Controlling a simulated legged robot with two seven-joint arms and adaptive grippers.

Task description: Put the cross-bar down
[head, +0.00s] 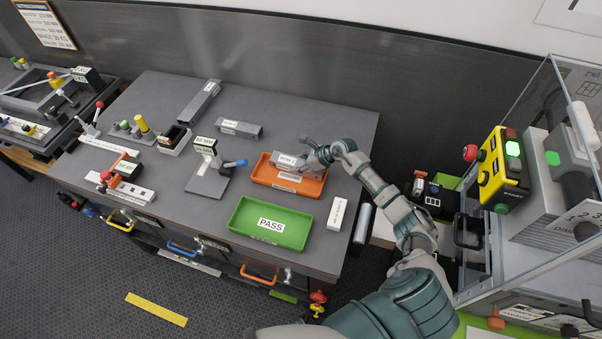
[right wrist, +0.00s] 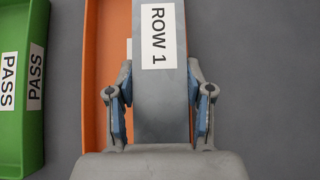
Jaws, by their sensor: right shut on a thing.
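The cross-bar (head: 288,161) is a grey bar with a white label, at the orange tray (head: 259,176) on the bench. In the right wrist view the cross-bar (right wrist: 160,90) reads "ROW 1" and runs lengthwise away from my gripper, over the orange tray (right wrist: 103,60). My right gripper (head: 318,156) is shut on the cross-bar, with one blue-padded finger on each side of it; the right wrist view shows this gripper (right wrist: 160,108) too. I cannot tell whether the bar touches the tray floor. My left gripper is not in view.
A green PASS tray (head: 245,231) lies in front of the orange one. Two more grey bars (head: 200,101) (head: 239,129) lie farther back. A small stand with a blue-tipped lever (head: 208,172) is left of the trays. A yellow control box (head: 502,168) stands at right.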

